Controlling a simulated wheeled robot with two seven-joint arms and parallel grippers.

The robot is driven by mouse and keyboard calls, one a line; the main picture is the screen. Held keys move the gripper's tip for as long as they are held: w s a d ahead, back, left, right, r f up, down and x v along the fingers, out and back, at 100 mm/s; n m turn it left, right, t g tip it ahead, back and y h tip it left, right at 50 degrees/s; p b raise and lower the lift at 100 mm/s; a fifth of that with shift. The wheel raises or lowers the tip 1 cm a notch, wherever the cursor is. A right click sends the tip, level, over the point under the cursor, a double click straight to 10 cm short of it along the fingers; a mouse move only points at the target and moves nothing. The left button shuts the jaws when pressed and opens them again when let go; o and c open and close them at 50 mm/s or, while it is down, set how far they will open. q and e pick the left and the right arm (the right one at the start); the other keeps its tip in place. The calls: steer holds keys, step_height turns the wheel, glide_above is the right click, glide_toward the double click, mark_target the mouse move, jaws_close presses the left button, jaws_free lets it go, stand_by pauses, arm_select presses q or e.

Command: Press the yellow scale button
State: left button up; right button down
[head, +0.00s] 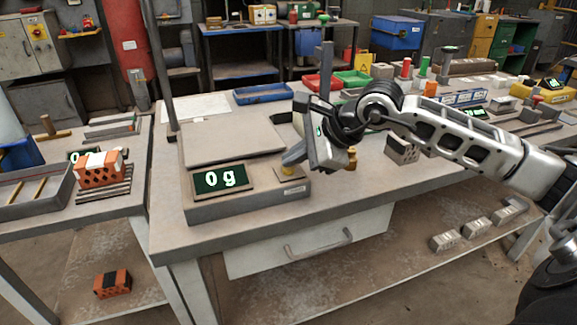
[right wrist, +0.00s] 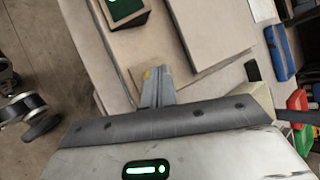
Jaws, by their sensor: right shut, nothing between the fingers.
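The grey scale (head: 200,214) stands on the near table, and its display (head: 222,179) reads 0 g. The yellow button (head: 287,171) is on the scale's front panel, right of the display, and is partly hidden by my gripper. My right gripper (head: 287,162) is shut and empty, with its fingertips at or just above the button; I cannot tell if they touch. In the right wrist view the shut fingers (right wrist: 155,88) reach over the scale (right wrist: 205,35), and a small yellow part of the button (right wrist: 147,74) shows beside their tips. My left gripper is not in view.
Behind my right gripper stand a small brass weight (head: 351,158) and a grey hollow brick (head: 402,149). A blue tray (head: 262,93) lies behind the scale. An orange hollow brick (head: 100,172) sits on the left table. The table front left of the gripper is clear.

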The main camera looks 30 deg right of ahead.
mark_target(294, 170)
steer(key=shift+r, duration=0.15)
steer(key=shift+r+p, duration=0.3)
steer(key=shift+r, duration=0.3)
steer(key=shift+r+p, duration=1.65)
steer(key=shift+r, duration=0.9)
steer(key=shift+f, duration=0.1)
